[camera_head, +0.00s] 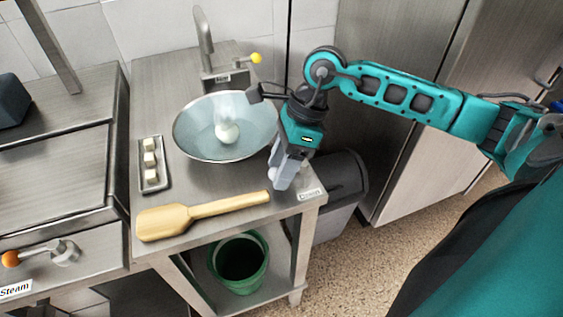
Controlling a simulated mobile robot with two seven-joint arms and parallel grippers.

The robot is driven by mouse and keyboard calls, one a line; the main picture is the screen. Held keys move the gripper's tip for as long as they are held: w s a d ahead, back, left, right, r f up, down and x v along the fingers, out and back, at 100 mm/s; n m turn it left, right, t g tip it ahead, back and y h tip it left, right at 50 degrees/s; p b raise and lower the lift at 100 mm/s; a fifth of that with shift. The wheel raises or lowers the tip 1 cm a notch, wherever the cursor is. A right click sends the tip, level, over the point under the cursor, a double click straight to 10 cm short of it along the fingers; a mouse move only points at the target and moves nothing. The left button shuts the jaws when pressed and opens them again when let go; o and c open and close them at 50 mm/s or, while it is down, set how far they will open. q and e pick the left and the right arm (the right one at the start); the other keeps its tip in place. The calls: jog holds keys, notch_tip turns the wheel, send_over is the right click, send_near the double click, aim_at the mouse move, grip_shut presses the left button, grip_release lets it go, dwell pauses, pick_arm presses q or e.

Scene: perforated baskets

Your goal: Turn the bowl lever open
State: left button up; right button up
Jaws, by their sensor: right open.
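A lever with a yellow ball end (256,58) sticks out to the right from the base of a grey tap (205,45) at the back of the steel counter. A small label on the tap's base is too small to read. A wide bowl (190,140) stands in front of the tap, with a white round thing (227,132) and a pale haze in its middle. My right gripper (280,178) is open and points down beside the bowl's right front rim, well apart from the yellow-ended lever. A pale patch between its fingers is unclear. My left gripper is out of view.
A small tray (154,187) with white cubes and a wooden paddle (195,213) lie on the counter (180,60). Another lever with an orange end (10,259), labelled Steam, is at the lower left. A green bucket (240,285) stands below. A grey bin (345,190) is at right.

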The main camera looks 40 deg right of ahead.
jog(key=shift+c, duration=0.2)
grip_shut()
dwell(0.3)
